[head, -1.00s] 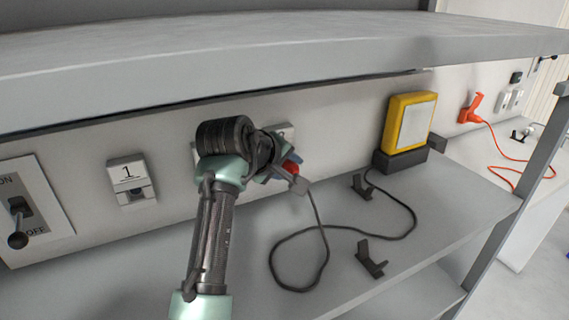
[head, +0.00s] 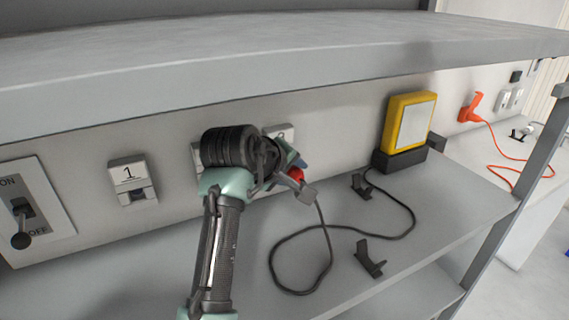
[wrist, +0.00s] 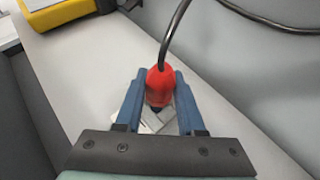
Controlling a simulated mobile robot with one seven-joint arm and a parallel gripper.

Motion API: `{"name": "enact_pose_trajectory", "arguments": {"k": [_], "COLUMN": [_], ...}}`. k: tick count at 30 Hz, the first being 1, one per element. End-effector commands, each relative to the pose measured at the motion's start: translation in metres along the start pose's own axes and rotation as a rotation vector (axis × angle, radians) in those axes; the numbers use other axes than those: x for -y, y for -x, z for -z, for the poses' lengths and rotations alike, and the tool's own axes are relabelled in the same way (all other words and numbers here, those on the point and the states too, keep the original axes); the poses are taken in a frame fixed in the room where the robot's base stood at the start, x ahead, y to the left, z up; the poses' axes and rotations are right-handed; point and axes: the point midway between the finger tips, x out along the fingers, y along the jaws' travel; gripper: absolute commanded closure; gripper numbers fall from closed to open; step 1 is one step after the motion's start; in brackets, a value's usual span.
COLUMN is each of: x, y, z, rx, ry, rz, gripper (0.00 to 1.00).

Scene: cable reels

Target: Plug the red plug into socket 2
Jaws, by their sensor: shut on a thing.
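The red plug (head: 296,174) is held between the blue fingers of my gripper (head: 294,170), above the grey shelf and in front of the wall. In the wrist view the red plug (wrist: 160,84) sits between both fingers, its dark cord arching away at the top. Two socket plates are partly hidden by my arm: one (head: 199,182) left of my wrist, one (head: 286,131) above my gripper. Their numbers are not readable, so I cannot tell which is socket 2. The plug appears apart from both. The plate marked 1 (head: 132,180) is further left.
The plug's cord (head: 327,245) loops over the shelf (head: 447,190) past two dark brackets (head: 361,186) (head: 369,258). A yellow-framed device (head: 409,122) stands at the right. An upper shelf (head: 300,62) overhangs my arm. An on/off switch (head: 22,210) is at the far left.

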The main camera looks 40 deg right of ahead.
Motion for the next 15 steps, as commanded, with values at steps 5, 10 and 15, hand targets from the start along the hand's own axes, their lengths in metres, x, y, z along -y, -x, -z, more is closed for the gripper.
{"name": "enact_pose_trajectory", "arguments": {"k": [5, 10, 15], "x": [0.0, -0.0002, -0.0002], "y": [0.0018, 0.0035, 0.0051], "z": [-0.0033, -0.0062, -0.0094], "rx": [0.001, 0.001, 0.001], "ry": [0.001, 0.001, 0.001], "rz": [-0.001, -0.001, 0.0], "gripper": [1.0, 1.0, 1.0]}}
